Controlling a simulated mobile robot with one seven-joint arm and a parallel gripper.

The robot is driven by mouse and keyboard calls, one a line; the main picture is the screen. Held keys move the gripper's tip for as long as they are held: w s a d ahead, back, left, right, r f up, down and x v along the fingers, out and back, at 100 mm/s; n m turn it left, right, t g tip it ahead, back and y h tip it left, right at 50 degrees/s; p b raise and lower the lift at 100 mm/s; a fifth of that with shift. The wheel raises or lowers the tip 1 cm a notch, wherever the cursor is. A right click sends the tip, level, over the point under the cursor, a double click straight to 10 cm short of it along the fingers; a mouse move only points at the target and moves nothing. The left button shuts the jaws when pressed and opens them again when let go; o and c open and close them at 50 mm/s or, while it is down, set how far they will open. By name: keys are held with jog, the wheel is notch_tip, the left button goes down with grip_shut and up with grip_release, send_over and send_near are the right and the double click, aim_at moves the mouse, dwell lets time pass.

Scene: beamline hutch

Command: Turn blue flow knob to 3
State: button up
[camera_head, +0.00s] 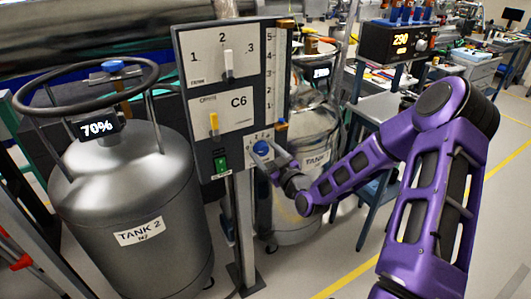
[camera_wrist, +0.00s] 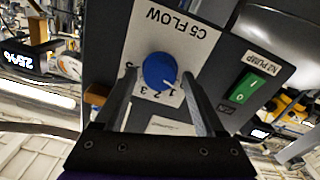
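The blue flow knob (camera_wrist: 160,71) sits on a white plate marked C5 FLOW, which appears upside down in the wrist view. The digits 1, 2 and 3 show along the knob's edge facing my gripper, and a pale mark on the knob appears to point near the 1. My gripper (camera_wrist: 159,82) is open, with one finger on each side of the knob; gaps seem to remain, but contact is hard to judge. In the head view the blue knob (camera_head: 261,148) is at the panel's lower right, with my gripper (camera_head: 272,160) at it.
The green N2 PUMP switch (camera_wrist: 244,86) is close beside the right finger in the wrist view. The grey panel (camera_head: 181,60) also carries a 1-2-3 lever (camera_head: 228,64) and a yellow C6 lever (camera_head: 214,124). TANK 2 (camera_head: 130,190) stands left, another tank (camera_head: 300,205) behind.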

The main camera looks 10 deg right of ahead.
grip_shut()
jog(key=shift+m, duration=0.3)
jog(key=m+b, duration=0.1)
jog(key=m, duration=0.2)
jog(key=shift+d+m, duration=0.1)
jog(key=shift+m, duration=0.2)
jog(key=m, duration=0.4)
jog(key=shift+m, duration=0.3)
jog(key=m, duration=0.4)
jog(key=shift+d+f+m, duration=0.1)
jog(key=shift+m, duration=0.2)
jog(key=shift+m+p, duration=0.3)
jog(key=shift+m, duration=1.9)
jog(key=shift+f, duration=0.1)
